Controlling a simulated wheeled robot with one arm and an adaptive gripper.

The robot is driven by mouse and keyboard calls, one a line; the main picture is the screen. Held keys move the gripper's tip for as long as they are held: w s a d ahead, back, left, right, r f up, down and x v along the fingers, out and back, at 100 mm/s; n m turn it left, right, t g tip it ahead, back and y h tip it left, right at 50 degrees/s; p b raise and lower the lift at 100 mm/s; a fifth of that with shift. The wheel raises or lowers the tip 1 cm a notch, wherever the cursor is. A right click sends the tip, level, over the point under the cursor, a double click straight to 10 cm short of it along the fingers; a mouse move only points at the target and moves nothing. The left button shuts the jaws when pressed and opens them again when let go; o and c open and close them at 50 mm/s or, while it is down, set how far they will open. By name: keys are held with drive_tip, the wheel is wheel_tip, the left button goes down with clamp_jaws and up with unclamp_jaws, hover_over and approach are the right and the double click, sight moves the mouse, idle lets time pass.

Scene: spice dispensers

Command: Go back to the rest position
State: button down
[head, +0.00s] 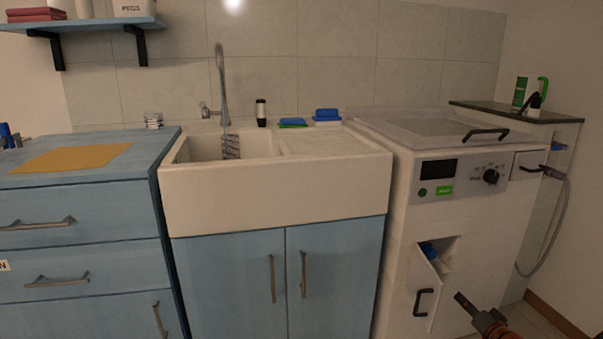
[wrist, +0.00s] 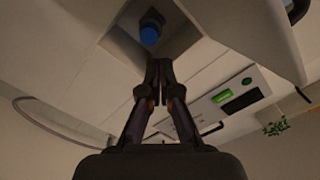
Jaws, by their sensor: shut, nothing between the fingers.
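My gripper (wrist: 158,72) is shut and empty in the wrist view, its two fingertips together. In the head view my gripper (head: 462,300) shows at the lower right, in front of the white machine (head: 455,215). A small open compartment (head: 447,254) in the machine's front has a tilted-out door with a black handle (head: 425,302). A blue item (head: 429,250) sits in that compartment. The blue item also shows in the wrist view (wrist: 149,34), beyond the fingertips. My gripper is apart from the door in the head view.
A white sink (head: 275,195) over blue cabinet doors (head: 235,275) stands left of the machine. Blue drawers (head: 75,235) with a yellow cloth (head: 72,158) on top are further left. A grey hose (head: 558,225) hangs at the right. Some floor (head: 540,322) shows at the lower right.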

drive_tip(key=w+a+r+n+g+h+p, duration=0.2)
drive_tip(key=a+r+g+h+p, duration=0.15)
drive_tip(key=r+p, duration=0.8)
drive_tip(key=s+a+r+n+g+h+p, duration=0.1)
drive_tip(key=s+a+r+g+p, duration=0.2)
drive_tip(key=r, duration=0.4)
drive_tip(key=s+a+r+g+p, duration=0.2)
drive_tip(key=s+a+r+p, duration=0.15)
drive_tip(key=r, duration=0.45)
drive_tip(key=s+a+r+n+g+p, duration=0.1)
drive_tip(key=s+a+r+g+p, duration=0.2)
drive_tip(key=s, duration=1.1)
drive_tip(key=s+a+r+n+g+p, duration=0.1)
drive_tip(key=s+a+r+g+p, duration=0.3)
drive_tip(key=s+a+r+p, duration=0.5)
drive_tip(key=s+a+r+n+g+p, duration=0.1)
drive_tip(key=s+a+r+g+p, duration=0.2)
drive_tip(key=s+r, duration=0.8)
drive_tip(key=s+a+p, duration=0.2)
drive_tip(key=s+p, duration=0.1)
drive_tip(key=s, duration=0.5)
drive_tip(key=shift+s+a, duration=0.4)
drive_tip(key=shift+g+y, duration=0.25)
